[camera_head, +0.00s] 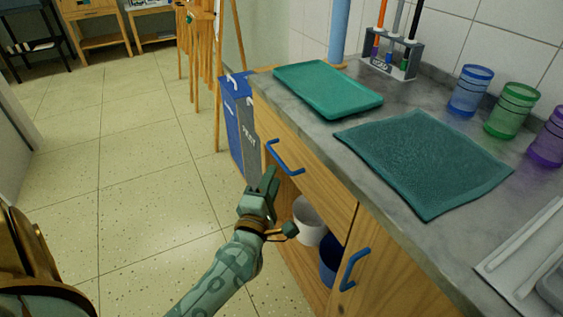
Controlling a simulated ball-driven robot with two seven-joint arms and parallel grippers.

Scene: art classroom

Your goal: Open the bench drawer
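The wooden bench drawer (318,187) sits under the grey countertop, and its front looks flush with the bench. Its blue bar handle (285,157) is near the far end of the drawer front. My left gripper (268,184) is in front of the bench, just below and left of the handle in the picture. It appears apart from the handle, and nothing shows in it. Its fingers are seen nearly edge-on and overlap, so the gap between them is unclear. My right gripper is out of view.
Below the drawer, an open shelf holds a white bucket (309,222) and a dark blue container (329,262). A cabinet door (385,280) has another blue handle. A green tray (328,88) and teal mat (425,160) lie on top. A blue bin (236,120) stands beyond. The left floor is clear.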

